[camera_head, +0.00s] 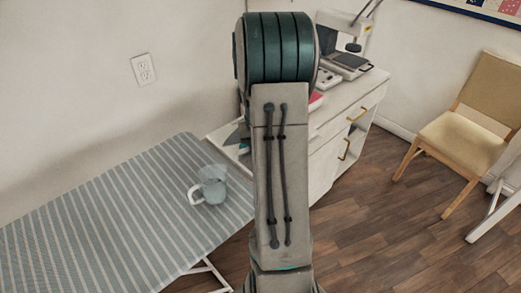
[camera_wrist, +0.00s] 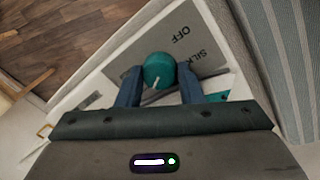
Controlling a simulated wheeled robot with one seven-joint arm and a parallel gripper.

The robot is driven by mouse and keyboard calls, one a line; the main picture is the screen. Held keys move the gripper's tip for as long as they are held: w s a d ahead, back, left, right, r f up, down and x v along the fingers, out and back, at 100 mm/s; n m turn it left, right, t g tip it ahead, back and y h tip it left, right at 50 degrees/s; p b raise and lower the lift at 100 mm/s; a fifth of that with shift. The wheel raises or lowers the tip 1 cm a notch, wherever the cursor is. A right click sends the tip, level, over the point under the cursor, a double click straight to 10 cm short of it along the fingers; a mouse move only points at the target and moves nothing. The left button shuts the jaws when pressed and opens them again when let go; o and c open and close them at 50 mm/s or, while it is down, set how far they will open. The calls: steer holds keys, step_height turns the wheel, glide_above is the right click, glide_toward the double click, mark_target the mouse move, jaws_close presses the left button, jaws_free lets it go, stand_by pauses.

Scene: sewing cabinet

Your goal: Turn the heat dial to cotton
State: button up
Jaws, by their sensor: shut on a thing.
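The heat dial is a round teal knob (camera_wrist: 159,70) with a pale pointer line, seen in the wrist view. It sits on a grey panel (camera_wrist: 205,40) printed with "OFF" and "SILK"; other markings are hidden. The pointer line points toward the lower left of the wrist view, away from both visible words. My gripper (camera_wrist: 158,84) has one finger on each side of the knob and is shut on it. In the head view my arm hides the dial and gripper.
A white cabinet (camera_head: 345,125) with a sewing machine (camera_head: 345,45) is behind my arm. A tan chair (camera_head: 465,125) stands at right. Wooden floor (camera_head: 400,235) is open at lower right.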

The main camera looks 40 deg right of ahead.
steer(key=o, duration=1)
steer(key=shift+c, duration=0.2)
step_height(320, 180, up, 14)
steer(key=a, duration=0.1)
steer(key=shift+w+b, duration=0.25)
steer(key=shift+b, duration=0.05)
steer(key=s+a+r+n+t, duration=0.15)
steer(key=s+a, duration=0.25)
steer(key=a, duration=0.9)
steer(key=s+a+f+n+t, duration=0.2)
steer(key=s+a+n, duration=0.2)
steer(key=s+a, duration=0.7)
steer(key=shift+s+a+y, duration=0.3)
steer(key=shift+a+y, duration=0.1)
steer(key=shift+a, duration=0.05)
